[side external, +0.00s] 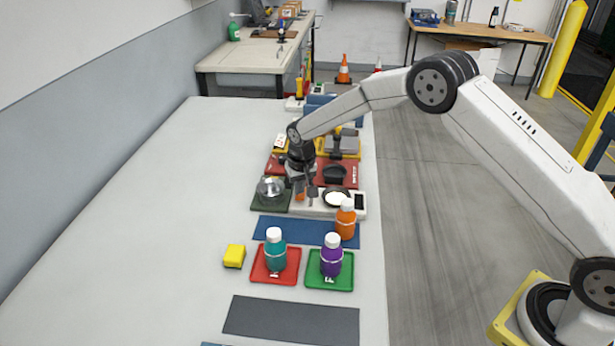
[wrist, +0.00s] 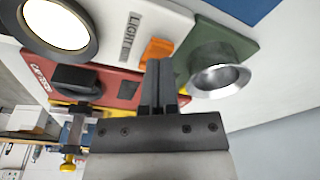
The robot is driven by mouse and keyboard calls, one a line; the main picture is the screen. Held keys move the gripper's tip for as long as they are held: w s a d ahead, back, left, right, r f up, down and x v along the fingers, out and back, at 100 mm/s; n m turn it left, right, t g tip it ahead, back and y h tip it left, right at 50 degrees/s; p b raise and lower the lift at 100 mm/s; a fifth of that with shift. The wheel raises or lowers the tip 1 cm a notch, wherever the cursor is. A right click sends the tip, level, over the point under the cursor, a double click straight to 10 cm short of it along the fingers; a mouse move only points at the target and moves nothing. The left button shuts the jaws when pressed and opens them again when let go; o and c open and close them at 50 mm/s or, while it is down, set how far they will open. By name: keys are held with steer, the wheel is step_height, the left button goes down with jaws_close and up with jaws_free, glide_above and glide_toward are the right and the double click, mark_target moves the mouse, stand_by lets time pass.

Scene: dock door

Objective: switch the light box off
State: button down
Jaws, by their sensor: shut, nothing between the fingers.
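The light box (side external: 318,209) is a white box in the middle of the row on the table, with the label LIGHT on its face in the wrist view (wrist: 168,19). Its round lamp (wrist: 57,25) in a dark ring glows bright, and it also shows in the side external view (side external: 336,198). An orange switch (wrist: 157,50) stands at the other end of the box. My gripper (wrist: 158,72) is shut and empty, pointing down with its fingertips close by the orange switch. I cannot tell whether they touch it; the fingers hide part of the switch.
A dark green base with a metal cup (wrist: 218,80) stands beside the light box. A red box with a black knob (wrist: 75,78) lies behind it. An orange bottle (side external: 345,220) stands close in front, with teal (side external: 275,252) and purple (side external: 331,257) bottles on trays nearer. The table's left is clear.

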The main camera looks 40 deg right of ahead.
steer(key=shift+f, duration=0.55)
stand_by(0.5)
steer(key=shift+r, duration=3.5)
steer(key=shift+n, duration=0.8)
steer(key=s+d+r, duration=0.1)
steer(key=s, duration=0.3)
steer(key=s+r, duration=0.2)
steer(key=s, duration=0.3)
steer(key=s+d+r, duration=0.1)
steer(key=s, duration=0.4)
steer(key=shift+s+d+r, duration=0.15)
steer(key=shift+d+r, duration=0.15)
steer(key=shift+d, duration=0.05)
steer(key=s+d+n, duration=0.1)
steer(key=s, duration=1.5)
steer(key=shift+s+d+f+t, duration=0.2)
steer(key=shift+s+f+t, duration=0.05)
steer(key=shift+s+t, duration=0.15)
